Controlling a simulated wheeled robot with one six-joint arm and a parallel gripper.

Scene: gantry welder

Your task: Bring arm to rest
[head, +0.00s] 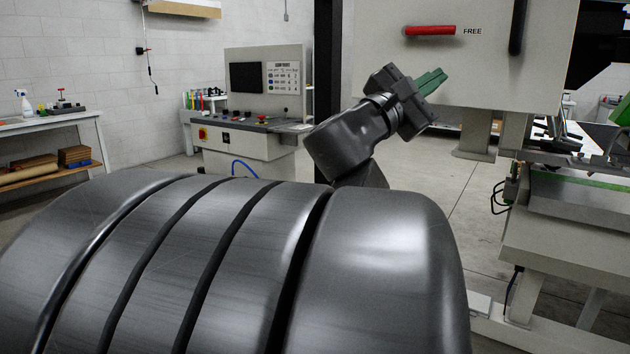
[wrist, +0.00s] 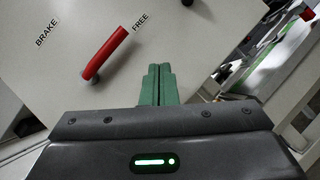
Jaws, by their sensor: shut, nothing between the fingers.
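My gripper (head: 432,82) is raised in the middle right of the head view, in front of the light grey machine panel. Its green fingers are shut together with nothing between them, and they also show in the wrist view (wrist: 158,84). A red lever (head: 430,30) on the panel lies level, with its end toward the word FREE. In the wrist view the red lever (wrist: 106,52) is left of the fingertips and apart from them, between the labels BRAKE and FREE, its free end toward FREE.
The grey panel (head: 480,75) stands close behind my gripper. A machine bed (head: 570,205) is at the right. A control console (head: 255,120) stands behind at the left, and a workbench (head: 50,122) is at the far left. Open floor (head: 445,185) shows below my gripper.

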